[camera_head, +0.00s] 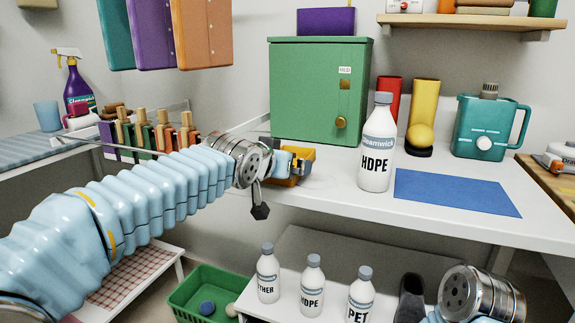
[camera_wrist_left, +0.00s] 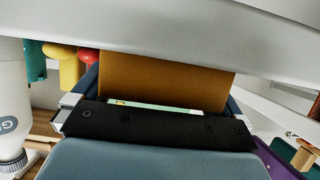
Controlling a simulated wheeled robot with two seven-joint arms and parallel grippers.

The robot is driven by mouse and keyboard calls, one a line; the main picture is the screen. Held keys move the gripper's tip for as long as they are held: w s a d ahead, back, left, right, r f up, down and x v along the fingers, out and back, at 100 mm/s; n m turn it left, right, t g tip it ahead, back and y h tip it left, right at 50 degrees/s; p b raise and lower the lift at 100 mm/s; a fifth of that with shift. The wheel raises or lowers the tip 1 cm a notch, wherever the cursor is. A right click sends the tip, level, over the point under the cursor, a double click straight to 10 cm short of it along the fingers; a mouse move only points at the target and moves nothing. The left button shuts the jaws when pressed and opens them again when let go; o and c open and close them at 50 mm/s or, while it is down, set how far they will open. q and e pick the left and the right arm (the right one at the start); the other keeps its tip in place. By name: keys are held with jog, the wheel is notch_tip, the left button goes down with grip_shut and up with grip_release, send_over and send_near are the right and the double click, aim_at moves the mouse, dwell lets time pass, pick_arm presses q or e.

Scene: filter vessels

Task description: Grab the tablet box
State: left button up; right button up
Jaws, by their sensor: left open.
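No box can be read as the tablet box. My left gripper (camera_head: 284,162) is at an orange-yellow bin (camera_head: 303,153) on the white counter, in front of the green cabinet, and hides much of that bin. In the left wrist view, my left gripper (camera_wrist_left: 160,95) is open, with dark blue fingers either side of an orange-brown panel (camera_wrist_left: 175,78). A thin pale green and white edge (camera_wrist_left: 155,107) shows between the fingers, mostly hidden by the black palm bar; it may be a small box. My right wrist shows at the lower right of the head view; its fingers are out of frame.
A white HDPE bottle (camera_head: 376,150), a blue mat (camera_head: 455,192) and a teal jug (camera_head: 487,125) stand on the counter right of my left gripper. The green cabinet (camera_head: 318,90) is behind it. Several bottles stand on the lower shelf, beside a green crate (camera_head: 190,290).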

pick_arm(q)
jog(key=shift+c, duration=0.5)
jog(key=c, duration=0.6)
